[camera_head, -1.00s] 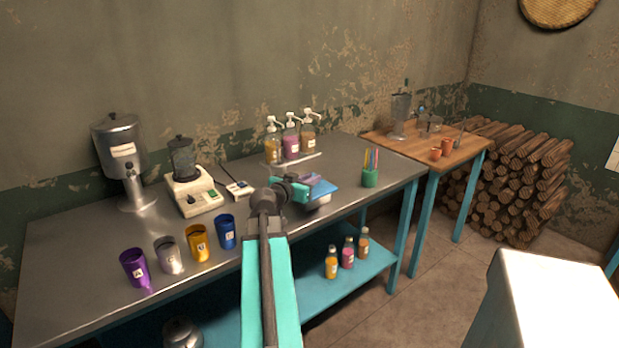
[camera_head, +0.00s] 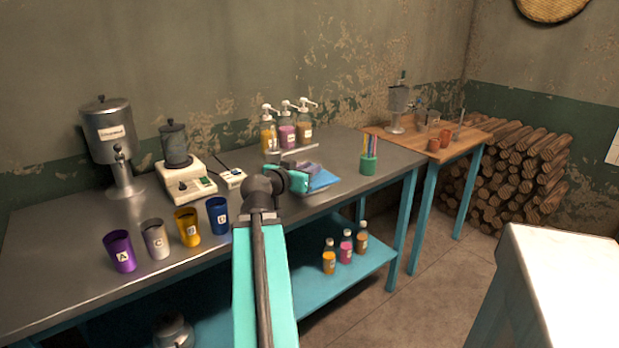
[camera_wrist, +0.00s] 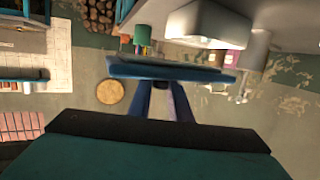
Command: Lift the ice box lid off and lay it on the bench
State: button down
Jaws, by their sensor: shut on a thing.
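The blue ice box lid (camera_head: 325,180) is at the front of the metal bench, right of its middle. In the wrist view, which looks upside down, the two purple-blue fingers (camera_wrist: 168,102) meet the flat lid (camera_wrist: 165,73). The pale ice box (camera_wrist: 205,32) shows beyond the lid with a gap between them in that view. In the head view the box is mostly hidden under the lid and behind my gripper.
A green pen cup (camera_head: 368,165) stands just right of the lid. The bench top (camera_head: 75,215) has bare room at the left end.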

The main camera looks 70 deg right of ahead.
jog(key=shift+s+a+f+b, duration=0.15)
jog(key=shift+a+b, duration=0.2)
jog(key=shift+b, duration=1.25)
jog(key=shift+s+a+b, duration=0.15)
jog(key=shift+a+b, duration=0.2)
jog(key=shift+b, duration=1.25)
jog(key=shift+s+a+r+b, duration=0.1)
jog(key=shift+a+r+b, duration=0.15)
jog(key=shift+b, duration=0.45)
jog(key=shift+f+t, duration=0.2)
jog(key=shift+t, duration=0.1)
